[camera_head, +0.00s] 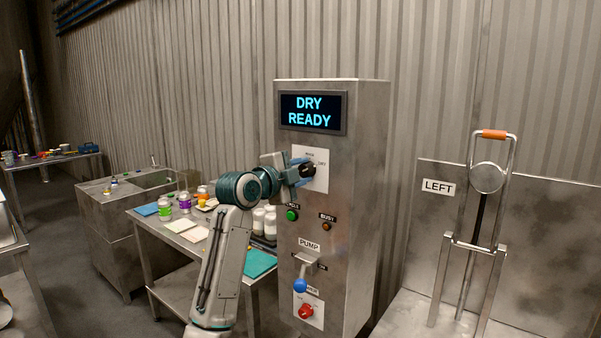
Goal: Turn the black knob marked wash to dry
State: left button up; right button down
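The black knob (308,170) sits on a white label plate (322,156) on the front of the grey metal cabinet. The plate's small lettering is partly covered and too small to read fully. My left gripper (301,171) is at the knob, with its fingers around or against it. I cannot tell whether the fingers are closed tightly on the knob. The display (312,112) at the cabinet's top reads "DRY READY" in cyan. My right gripper is out of view.
A table (160,238) with jars and cards stands left. A "LEFT" machine with an orange handle (494,134) stands right.

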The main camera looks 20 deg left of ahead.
pick_arm(q)
jog(key=o, duration=0.4)
jog(key=shift+s+a+f, duration=0.1)
jog(key=shift+s+a, duration=0.05)
jog(key=shift+s, duration=0.25)
jog(key=b+v, duration=0.3)
jog(key=v, duration=0.7)
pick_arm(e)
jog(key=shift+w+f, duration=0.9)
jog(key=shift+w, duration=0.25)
